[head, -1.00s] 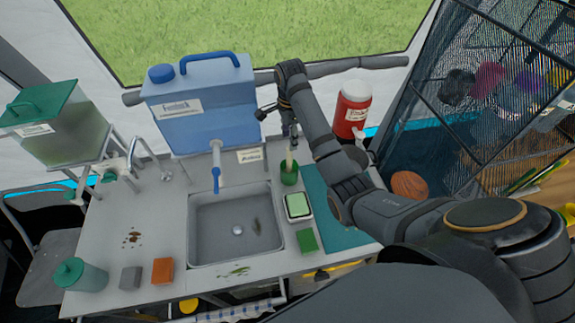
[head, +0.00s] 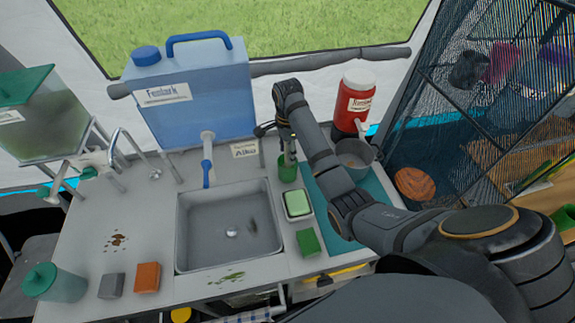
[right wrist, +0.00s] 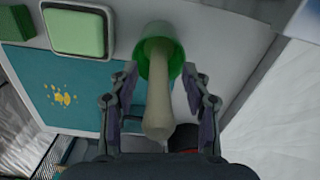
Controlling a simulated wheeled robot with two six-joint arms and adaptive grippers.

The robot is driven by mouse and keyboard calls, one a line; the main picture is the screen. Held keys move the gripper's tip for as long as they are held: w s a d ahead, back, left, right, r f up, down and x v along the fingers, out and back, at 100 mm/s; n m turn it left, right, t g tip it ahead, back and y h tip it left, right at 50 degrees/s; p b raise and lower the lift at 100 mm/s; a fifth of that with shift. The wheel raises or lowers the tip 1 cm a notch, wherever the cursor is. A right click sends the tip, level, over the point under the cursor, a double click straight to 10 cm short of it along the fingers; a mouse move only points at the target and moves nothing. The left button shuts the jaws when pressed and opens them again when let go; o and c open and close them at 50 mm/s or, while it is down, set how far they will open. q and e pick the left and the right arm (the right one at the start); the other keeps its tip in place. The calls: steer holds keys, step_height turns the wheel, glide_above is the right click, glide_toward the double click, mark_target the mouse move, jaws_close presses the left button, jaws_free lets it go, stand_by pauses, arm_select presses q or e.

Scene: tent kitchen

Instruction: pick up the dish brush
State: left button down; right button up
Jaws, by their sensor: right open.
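The dish brush stands in a green cup (head: 287,168) behind the sink's right corner. In the right wrist view its pale handle (right wrist: 158,100) rises out of the green cup (right wrist: 174,55) toward the camera. The brush head is hidden inside the cup. My right gripper (head: 289,151) is just above the cup in the head view and covers most of the handle. In the right wrist view the right gripper (right wrist: 160,75) is open, with one finger on each side of the handle and visible gaps. My left gripper is not in view.
The sink (head: 230,230) lies left of the cup. A soap dish (head: 297,204) and green sponge (head: 308,242) are in front. A blue water canister (head: 190,95) stands behind, a red jug (head: 354,100) and grey pot (head: 354,153) to the right.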

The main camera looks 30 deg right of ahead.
jaws_close()
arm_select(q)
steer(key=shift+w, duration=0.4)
